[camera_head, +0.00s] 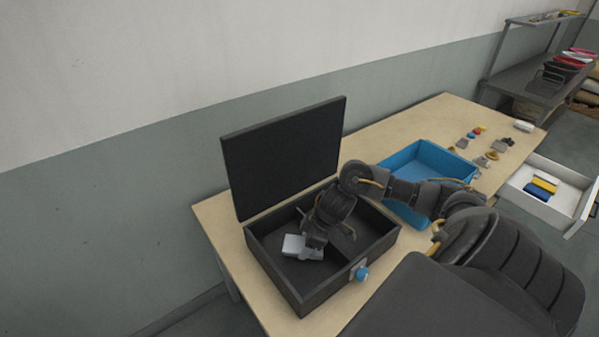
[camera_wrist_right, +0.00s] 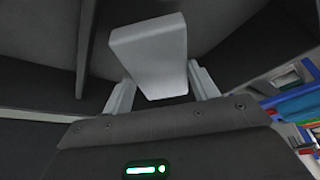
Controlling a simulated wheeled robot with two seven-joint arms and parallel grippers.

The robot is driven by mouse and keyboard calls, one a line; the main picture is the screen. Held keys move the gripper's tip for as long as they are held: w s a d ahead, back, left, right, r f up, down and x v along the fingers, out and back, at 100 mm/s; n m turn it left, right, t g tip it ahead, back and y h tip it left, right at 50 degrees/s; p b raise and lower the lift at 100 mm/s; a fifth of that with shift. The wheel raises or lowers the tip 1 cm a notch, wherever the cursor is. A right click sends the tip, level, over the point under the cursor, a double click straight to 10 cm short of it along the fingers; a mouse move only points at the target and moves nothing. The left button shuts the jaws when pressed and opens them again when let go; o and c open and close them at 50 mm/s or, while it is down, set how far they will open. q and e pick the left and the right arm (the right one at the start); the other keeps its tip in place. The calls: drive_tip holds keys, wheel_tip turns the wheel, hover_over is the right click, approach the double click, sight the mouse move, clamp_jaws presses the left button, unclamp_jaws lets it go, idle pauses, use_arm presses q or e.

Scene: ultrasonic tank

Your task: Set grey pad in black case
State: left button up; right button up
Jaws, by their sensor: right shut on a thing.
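The black case (camera_head: 275,279) stands on the table with its lid (camera_head: 285,155) raised upright at the back. The light grey pad (camera_head: 293,245) is inside the case's outline, over the large left compartment. My right gripper (camera_head: 308,249) reaches down into the case and is shut on the pad. In the right wrist view the pad (camera_wrist_right: 150,58) sits tilted between the two fingers, with dark case walls around it. Whether the pad touches the case floor cannot be told. My left gripper is not in view.
A blue knob (camera_head: 362,273) sits on the case's front right side. A blue bin (camera_head: 432,160) stands right of the case, behind my right arm. Small parts (camera_head: 492,155) lie further right. A white tray (camera_head: 545,204) with blue and yellow items is at the far right.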

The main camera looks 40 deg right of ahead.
sight(301, 245)
drive_tip(key=shift+w+a+f, duration=0.35)
drive_tip(key=shift+f, duration=0.25)
drive_tip(key=shift+w+a+f, duration=0.3)
drive_tip(key=shift+w+f, duration=0.05)
drive_tip(key=shift+f, duration=1.8)
drive_tip(key=shift+f, duration=0.1)
drive_tip(key=o, duration=0.9)
drive_tip(key=shift+o, duration=0.2)
drive_tip(key=v, duration=1.2)
drive_tip(key=shift+s, duration=0.1)
